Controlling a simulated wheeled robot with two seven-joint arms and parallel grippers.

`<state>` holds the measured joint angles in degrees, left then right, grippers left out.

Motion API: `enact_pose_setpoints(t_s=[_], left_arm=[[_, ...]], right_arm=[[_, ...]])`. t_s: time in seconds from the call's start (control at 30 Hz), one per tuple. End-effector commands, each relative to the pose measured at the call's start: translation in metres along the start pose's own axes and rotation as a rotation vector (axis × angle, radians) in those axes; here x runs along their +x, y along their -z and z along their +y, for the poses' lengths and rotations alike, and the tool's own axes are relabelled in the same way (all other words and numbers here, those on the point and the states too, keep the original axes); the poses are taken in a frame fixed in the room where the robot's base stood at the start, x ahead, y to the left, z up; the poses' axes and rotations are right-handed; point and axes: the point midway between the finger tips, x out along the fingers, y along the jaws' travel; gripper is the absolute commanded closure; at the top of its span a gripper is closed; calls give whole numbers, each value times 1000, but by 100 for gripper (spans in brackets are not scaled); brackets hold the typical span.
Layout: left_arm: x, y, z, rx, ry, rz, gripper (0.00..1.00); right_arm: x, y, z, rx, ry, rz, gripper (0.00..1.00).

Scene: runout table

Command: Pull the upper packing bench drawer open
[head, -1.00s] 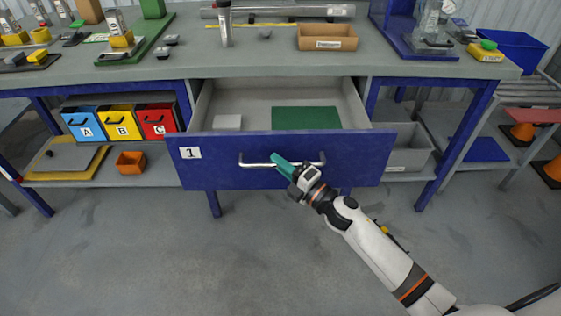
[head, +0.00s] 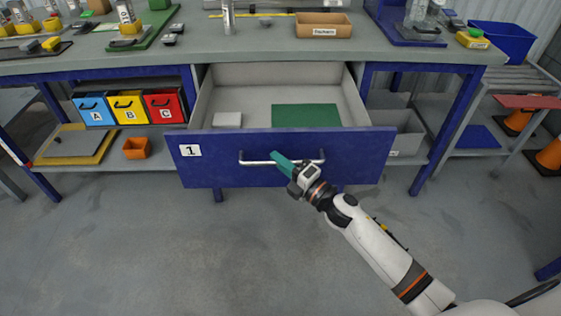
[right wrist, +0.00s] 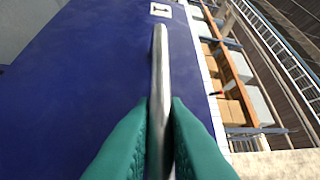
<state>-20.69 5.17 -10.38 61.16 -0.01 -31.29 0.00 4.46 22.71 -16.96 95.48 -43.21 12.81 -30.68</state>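The upper drawer of the packing bench, with a blue front (head: 345,172) marked 1, stands pulled well out from under the worktop. Its inside shows a green mat (head: 306,115) and a small whitish block (head: 227,119). A metal bar handle (head: 254,162) runs across the front. My right gripper (head: 281,160) is at the middle of the handle. In the right wrist view, the green fingers (right wrist: 160,125) close on both sides of the handle bar (right wrist: 158,75). My left gripper is not in any view.
The grey worktop (head: 180,52) carries a cardboard box (head: 323,31) and several tools. Below, left of the drawer, are blue, yellow and red bins (head: 128,107) and an orange bin (head: 136,148). The floor (head: 150,240) in front is clear.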

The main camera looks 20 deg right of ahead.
Motion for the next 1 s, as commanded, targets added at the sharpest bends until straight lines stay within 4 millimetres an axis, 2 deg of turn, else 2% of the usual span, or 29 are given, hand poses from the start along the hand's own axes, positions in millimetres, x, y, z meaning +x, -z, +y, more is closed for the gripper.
enact_pose_setpoints(t_s=[0.03, 0.13, 0.17, 0.43, 0.53, 0.67, 1.0], left_arm=[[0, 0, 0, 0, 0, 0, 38], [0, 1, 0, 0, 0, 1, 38], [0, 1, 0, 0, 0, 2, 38], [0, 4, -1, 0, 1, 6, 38], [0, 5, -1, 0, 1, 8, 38], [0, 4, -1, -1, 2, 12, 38], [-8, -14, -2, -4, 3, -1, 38]], right_arm=[[0, 0, 1, 0, -1, -1, 84], [0, 0, 1, 0, -1, 0, 68], [0, 0, 0, 0, -1, 0, 66], [-1, 0, 0, 0, -1, 1, 66], [-7, 0, 1, 0, -1, 1, 66], [-28, 0, 2, 1, -3, 1, 66], [-98, 0, 2, 1, -4, 1, 66]])
